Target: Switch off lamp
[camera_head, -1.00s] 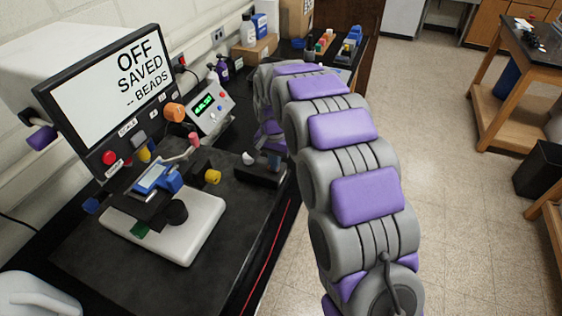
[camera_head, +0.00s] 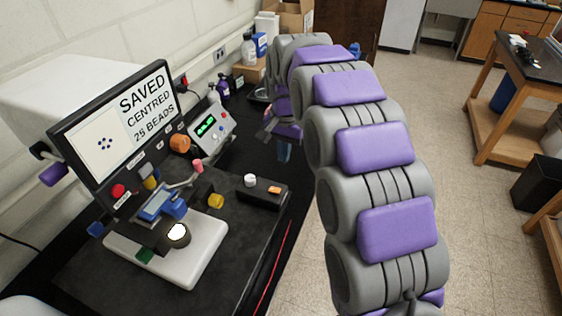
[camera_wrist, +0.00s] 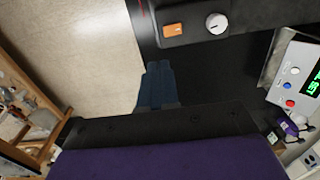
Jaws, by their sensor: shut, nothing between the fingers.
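The lamp (camera_head: 178,232) glows white on the pale base of the microscope-like device. A black control box (camera_head: 247,194) to its right carries a white knob (camera_head: 251,180) and a lit orange rocker switch (camera_head: 274,189). In the wrist view, the orange switch (camera_wrist: 173,30) and the knob (camera_wrist: 216,23) are near the top edge. My gripper (camera_head: 285,152) is beyond the box, apart from it. Its blue fingers (camera_wrist: 157,86) are shut and empty. The screen (camera_head: 120,125) reads "SAVED CENTRED 25 BEADS" beside a cluster of blue dots.
A grey instrument with a green display (camera_head: 205,125) stands behind the device, near purple bottles (camera_head: 215,93). Blue, yellow, orange and green knobs crowd the device. Bare dark bench lies around the control box. The bench's right edge drops to the floor (camera_head: 320,270).

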